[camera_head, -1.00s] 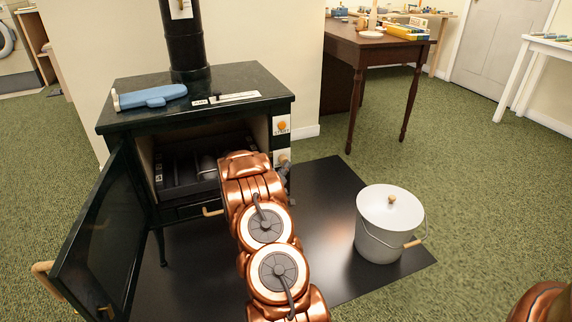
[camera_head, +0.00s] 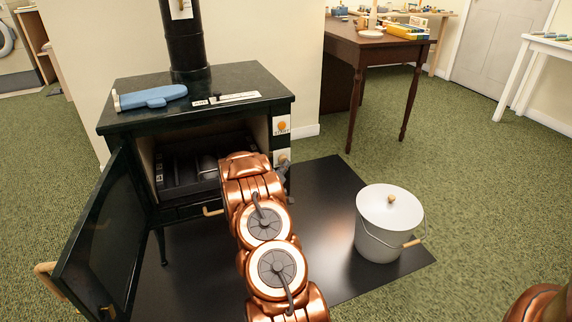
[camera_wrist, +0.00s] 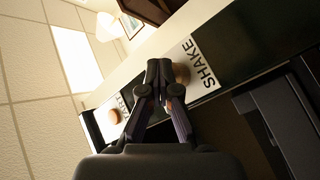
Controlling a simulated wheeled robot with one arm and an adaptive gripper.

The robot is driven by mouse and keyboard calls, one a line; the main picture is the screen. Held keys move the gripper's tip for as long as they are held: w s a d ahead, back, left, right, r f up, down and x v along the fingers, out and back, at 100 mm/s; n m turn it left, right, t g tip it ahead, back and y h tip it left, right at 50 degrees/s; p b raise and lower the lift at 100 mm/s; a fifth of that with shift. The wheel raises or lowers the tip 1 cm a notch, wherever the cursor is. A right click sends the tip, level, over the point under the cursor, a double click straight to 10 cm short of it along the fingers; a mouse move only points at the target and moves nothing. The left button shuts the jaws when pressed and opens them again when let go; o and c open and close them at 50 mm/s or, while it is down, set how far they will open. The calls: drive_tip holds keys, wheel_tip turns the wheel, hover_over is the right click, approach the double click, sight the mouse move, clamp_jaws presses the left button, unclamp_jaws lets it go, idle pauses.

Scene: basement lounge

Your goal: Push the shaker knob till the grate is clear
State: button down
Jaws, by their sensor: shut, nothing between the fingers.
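The black stove (camera_head: 200,113) stands against the wall with its glass door (camera_head: 98,240) swung open to the left. The grate (camera_head: 185,178) shows dark inside the firebox, partly hidden by my arm; I cannot tell what lies on it. The pale wooden shaker knob (camera_wrist: 182,73) sits on the white SHAKE plate on the stove's front right. My gripper (camera_wrist: 159,68) is shut and empty, its fingertips in front of the knob and partly covering it. I cannot tell whether they touch. In the head view my gripper (camera_head: 284,174) is mostly hidden behind my arm.
An orange knob (camera_head: 282,126) on another labelled plate sits above the shaker knob. A blue mitt-like thing (camera_head: 150,97) lies on the stove top. A white lidded bucket (camera_head: 378,240) stands on the black floor plate, right of my arm. A brown table (camera_head: 375,45) stands behind.

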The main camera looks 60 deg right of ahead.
drive_tip(key=shift+w, duration=0.15)
idle(0.5)
drive_tip(key=shift+s+a+p, duration=0.4)
drive_tip(key=shift+s+a, duration=0.05)
drive_tip(key=shift+s, duration=0.3)
drive_tip(key=shift+s+a+p, duration=0.4)
drive_tip(key=shift+s+a, duration=0.05)
drive_tip(key=shift+s, duration=0.25)
drive_tip(key=shift+r+p, duration=0.1)
drive_tip(key=shift+p, duration=0.45)
drive_tip(key=shift+w+d+p, duration=0.25)
drive_tip(key=shift+w+p, duration=0.1)
drive_tip(key=shift+p, duration=0.1)
